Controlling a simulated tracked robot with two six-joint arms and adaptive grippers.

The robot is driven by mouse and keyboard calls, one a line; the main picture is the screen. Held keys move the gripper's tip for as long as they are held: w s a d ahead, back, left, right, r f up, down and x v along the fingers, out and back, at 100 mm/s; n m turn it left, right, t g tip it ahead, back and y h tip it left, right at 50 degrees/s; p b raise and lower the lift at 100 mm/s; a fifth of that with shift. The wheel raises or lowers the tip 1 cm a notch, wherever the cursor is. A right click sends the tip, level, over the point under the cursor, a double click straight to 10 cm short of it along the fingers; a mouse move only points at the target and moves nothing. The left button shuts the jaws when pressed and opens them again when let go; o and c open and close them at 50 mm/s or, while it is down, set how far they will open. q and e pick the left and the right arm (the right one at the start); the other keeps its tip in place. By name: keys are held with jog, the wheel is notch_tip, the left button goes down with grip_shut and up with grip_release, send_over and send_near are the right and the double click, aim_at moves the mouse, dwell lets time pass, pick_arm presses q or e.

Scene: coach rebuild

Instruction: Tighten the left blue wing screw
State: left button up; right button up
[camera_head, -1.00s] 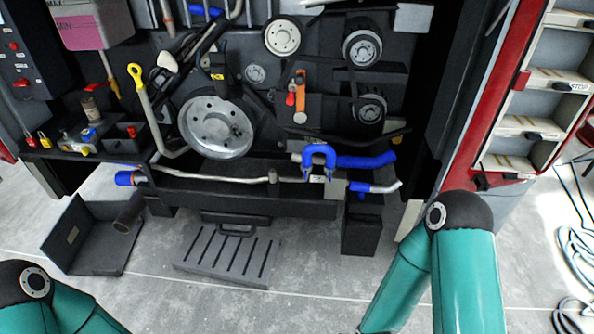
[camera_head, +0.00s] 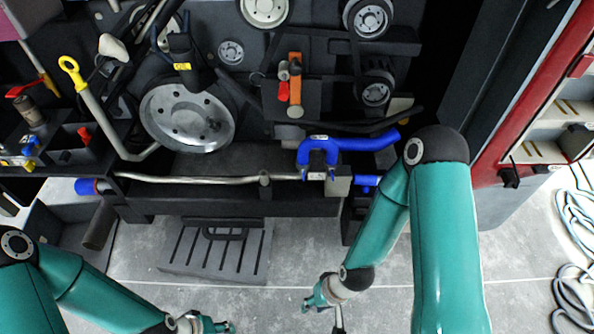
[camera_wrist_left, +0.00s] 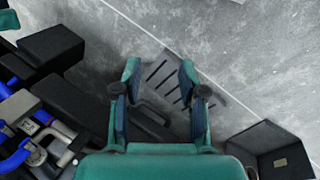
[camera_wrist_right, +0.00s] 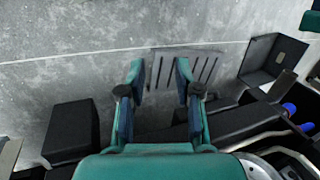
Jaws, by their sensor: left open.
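No part is clearly recognisable as a wing screw. In the head view, a blue U-shaped piece (camera_head: 318,152) sits at the right end of a metal pipe (camera_head: 205,180), with a blue hose (camera_head: 365,142) beside it. My right gripper (camera_head: 323,303) is low over the floor, in front of the bench and apart from these parts. Its fingers stand apart and empty in the right wrist view (camera_wrist_right: 160,78). My left gripper (camera_head: 205,324) is at the bottom edge, open and empty in the left wrist view (camera_wrist_left: 159,80).
A slotted dark plate (camera_head: 215,252) lies on the grey floor. A dark open box (camera_head: 62,228) stands at the left. The machine has a large round pulley (camera_head: 187,115) and an orange-handled part (camera_head: 295,78). A red-edged cabinet (camera_head: 545,100) stands at right, with cables (camera_head: 572,235) on the floor.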

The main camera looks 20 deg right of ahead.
pick_arm(q)
jog(key=shift+w+d, duration=0.2)
pick_arm(e)
jog(key=shift+d, duration=0.2)
pick_arm(q)
jog(key=shift+o, duration=2.5)
jog(key=shift+f, duration=0.2)
jog(key=o, duration=0.4)
notch_tip(320, 180, down, 4)
jog(key=b, duration=0.4)
jog(key=shift+r, duration=0.2)
pick_arm(e)
jog(key=w+d+f+m+t+h+b, duration=0.1)
jog(key=w+f+t+h+b, duration=0.25)
jog(key=w+t, duration=0.75)
jog(key=w+d+r+t+h+b, duration=0.2)
jog(key=w+r+t+h+b, duration=0.35)
jog(key=w+r, duration=0.4)
pick_arm(q)
notch_tip(320, 180, down, 7)
jog(key=shift+r+p, duration=0.1)
jog(key=shift+p, duration=0.85)
pick_arm(e)
jog(key=r+x, duration=0.2)
jog(key=x, duration=1.3)
